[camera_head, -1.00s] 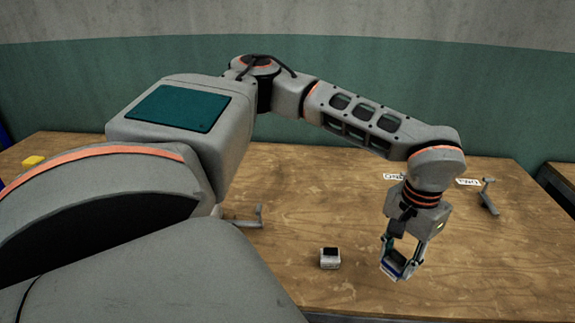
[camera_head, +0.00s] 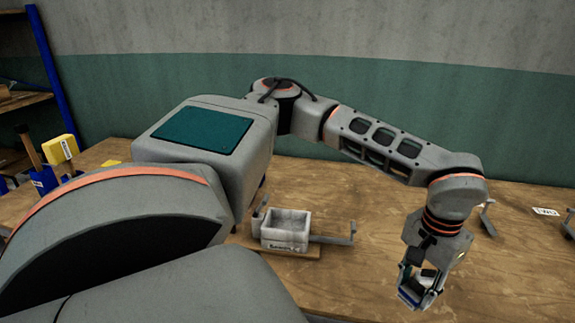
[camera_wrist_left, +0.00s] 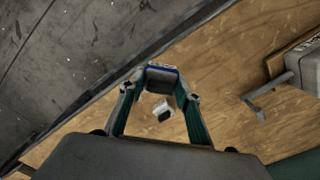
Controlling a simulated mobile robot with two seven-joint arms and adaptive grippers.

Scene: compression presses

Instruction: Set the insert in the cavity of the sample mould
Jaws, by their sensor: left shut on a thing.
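My left gripper (camera_head: 418,297) is in the right part of the head view, pointing down over the table. Its fingers are set apart and shut on a dark piece with a blue and pale edge, which I take for the insert (camera_wrist_left: 160,74). The piece spans between the fingertips in the left wrist view. The sample mould (camera_head: 287,233) is a pale, open-topped box with lettering on its front. It stands on a thin board (camera_head: 295,253), left of the gripper and apart from it. Its cavity looks empty. My right gripper is in neither view.
A small white and dark block (camera_wrist_left: 164,111) shows between the fingers in the wrist view, apparently on the table. A grey bracket (camera_head: 335,238) stands beside the mould. A white card (camera_head: 545,211) lies right. Yellow and blue items (camera_head: 60,150) stand left. Bare wood separates mould and gripper.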

